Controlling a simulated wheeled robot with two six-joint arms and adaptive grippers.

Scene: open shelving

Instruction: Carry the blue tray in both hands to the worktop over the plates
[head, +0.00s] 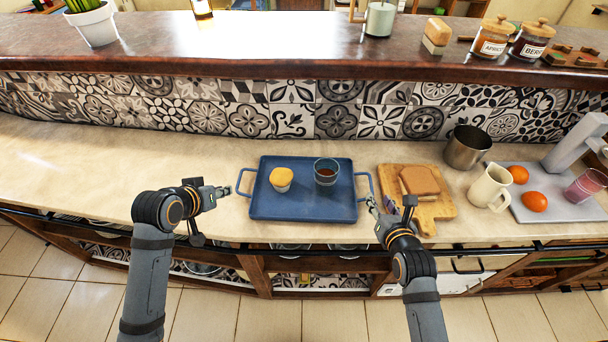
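The blue tray (261,208) lies flat on the pale worktop (80,165), with a handle at its left and right ends. On it are a yellow-topped cup or muffin (281,178) and a glass with dark liquid (326,172). My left gripper (229,190) is at the tray's left handle. My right gripper (370,202) is at the right handle's lower end. Both look very close to the handles; whether either is shut on one is too small to tell. Dishes that may be plates (203,268) show partly on the shelf below the worktop, left of the tray.
Right of the tray stand a wooden board (440,212) with bread (420,181), a cream jug (489,187), a metal pot (467,148) and a grey tray (570,209) with oranges. The worktop left of the tray is clear. A dark rail (470,248) runs along the front edge.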

